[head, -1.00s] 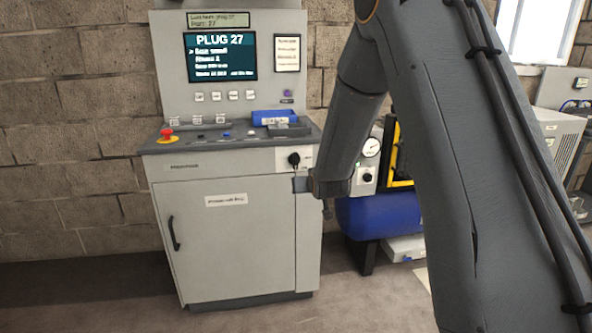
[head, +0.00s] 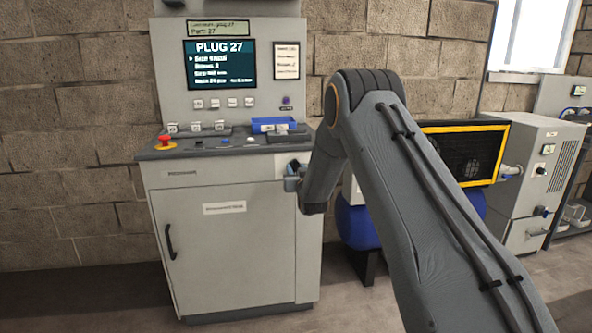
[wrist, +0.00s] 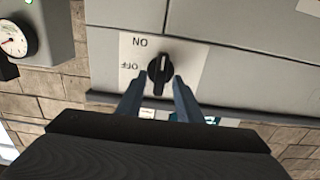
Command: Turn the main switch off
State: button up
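The main switch (wrist: 160,72) is a black rotary knob on a pale plate on the cabinet front. In the wrist view its lettering is upside down, with ON above left and OFF to the left. The knob stands upright in that view, its white mark toward the top. My gripper (wrist: 159,82) is open, one blue-grey finger on each side of the knob's lower part, with visible gaps and no clear contact. In the head view my gripper (head: 291,180) is at the cabinet's upper right front, and my arm and gripper hide most of the switch.
The grey cabinet (head: 240,250) carries a sloped panel with a red mushroom button (head: 165,142), a blue tray (head: 276,124) and a PLUG 27 screen (head: 220,64). A blue tank (head: 355,222) and a yellow-framed black unit (head: 465,150) stand to the right. A gauge (wrist: 14,40) shows in the wrist view.

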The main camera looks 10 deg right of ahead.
jog(key=shift+w, duration=0.5)
jog(key=shift+c, duration=0.2)
grip_shut()
